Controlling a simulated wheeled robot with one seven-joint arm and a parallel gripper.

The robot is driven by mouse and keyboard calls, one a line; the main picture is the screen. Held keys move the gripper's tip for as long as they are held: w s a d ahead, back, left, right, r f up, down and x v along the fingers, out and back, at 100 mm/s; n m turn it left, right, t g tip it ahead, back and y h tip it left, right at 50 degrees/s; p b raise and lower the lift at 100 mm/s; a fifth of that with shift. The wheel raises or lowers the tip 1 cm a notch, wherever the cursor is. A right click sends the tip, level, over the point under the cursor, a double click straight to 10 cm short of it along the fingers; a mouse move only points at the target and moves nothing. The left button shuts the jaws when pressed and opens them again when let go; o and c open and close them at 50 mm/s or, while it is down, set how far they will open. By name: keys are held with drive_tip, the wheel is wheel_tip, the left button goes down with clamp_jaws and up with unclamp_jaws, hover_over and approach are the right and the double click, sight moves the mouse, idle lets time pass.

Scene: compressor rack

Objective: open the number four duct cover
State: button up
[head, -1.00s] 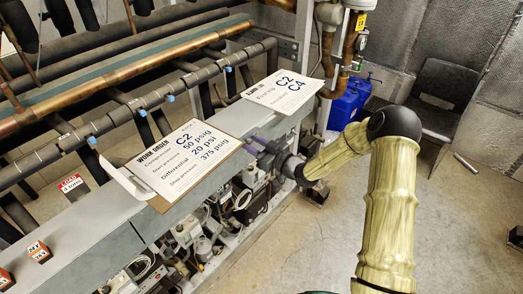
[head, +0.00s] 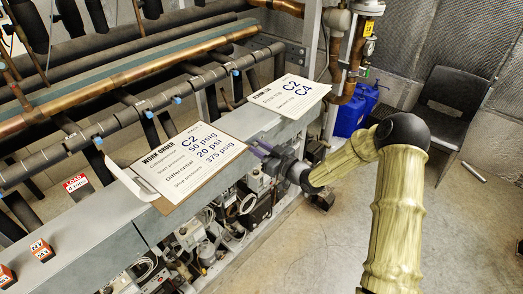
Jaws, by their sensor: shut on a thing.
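A long grey duct (head: 108,222) runs diagonally from the lower left to the upper middle, with a flat top. My gripper (head: 262,150) is at the duct's front edge, just right of the work order clipboard (head: 190,163). The fingertips are small and partly lost against the duct. The duct top beside the gripper looks flat.
A second sheet (head: 289,95) lies farther along the duct. Small labelled blocks (head: 41,250) sit at the lower left. Valves and wiring (head: 196,236) crowd below the duct. A blue container (head: 350,113) and dark chair (head: 449,98) stand behind my arm. Floor at right is mostly clear.

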drive_tip(key=shift+r+b, duration=0.15)
drive_tip(key=shift+b, duration=0.25)
drive_tip(key=shift+c, duration=0.7)
drive_tip(key=shift+y, duration=0.3)
drive_tip(key=shift+f, duration=0.25)
drive_tip(key=s+d+b, duration=0.1)
drive_tip(key=b, duration=0.1)
drive_tip(key=s+d+f+t+y+b, duration=0.1)
drive_tip(key=b, duration=0.1)
drive_tip(key=shift+d+f+b, duration=0.1)
drive_tip(key=shift+d+b, duration=0.2)
drive_tip(key=shift+b, duration=0.05)
